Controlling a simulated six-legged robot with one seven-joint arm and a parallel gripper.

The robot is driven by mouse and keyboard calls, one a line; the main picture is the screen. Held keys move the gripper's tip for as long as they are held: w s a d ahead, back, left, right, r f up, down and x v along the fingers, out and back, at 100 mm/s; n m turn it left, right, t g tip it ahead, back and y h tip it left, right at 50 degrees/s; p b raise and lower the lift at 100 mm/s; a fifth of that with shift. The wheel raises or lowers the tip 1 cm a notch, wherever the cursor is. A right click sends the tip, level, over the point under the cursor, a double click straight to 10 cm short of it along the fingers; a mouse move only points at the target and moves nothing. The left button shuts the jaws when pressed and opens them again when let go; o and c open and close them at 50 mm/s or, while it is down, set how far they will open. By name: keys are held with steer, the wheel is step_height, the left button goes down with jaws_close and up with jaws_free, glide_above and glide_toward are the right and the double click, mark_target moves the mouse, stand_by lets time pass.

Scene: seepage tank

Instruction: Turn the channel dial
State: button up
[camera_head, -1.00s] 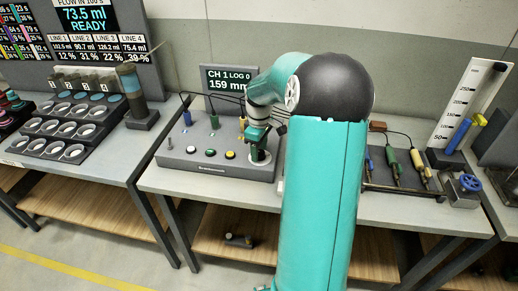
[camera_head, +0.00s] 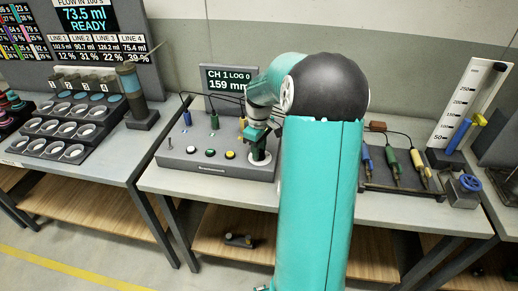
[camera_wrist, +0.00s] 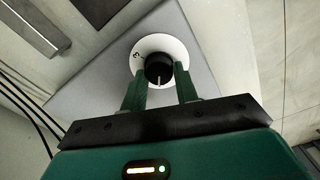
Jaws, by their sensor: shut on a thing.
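The channel dial (camera_wrist: 159,68) is a black knob with a white pointer line, set on a round white plate (camera_wrist: 176,46) in the wrist view. The pointer line points down in that view, toward my gripper's palm. My gripper (camera_wrist: 160,82) has its two green fingers on either side of the knob, shut on it. In the head view my gripper (camera_head: 258,146) is over the right end of the grey console (camera_head: 205,171), and the knob is mostly hidden there. The screen (camera_head: 228,79) behind reads "CH 1 LOG 0" and "159 mm".
A rack of coloured probes (camera_head: 392,160) and a blue valve wheel (camera_head: 470,183) are to the right.

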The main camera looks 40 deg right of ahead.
steer(key=m, duration=0.5)
steer(key=shift+w+m, duration=0.1)
steer(key=shift+m, duration=0.3)
steer(key=m, duration=0.4)
steer(key=shift+d+m, duration=0.15)
steer(key=shift+m, duration=0.25)
steer(key=o, duration=1)
step_height(320, 180, up, 14)
steer(key=shift+f, duration=0.1)
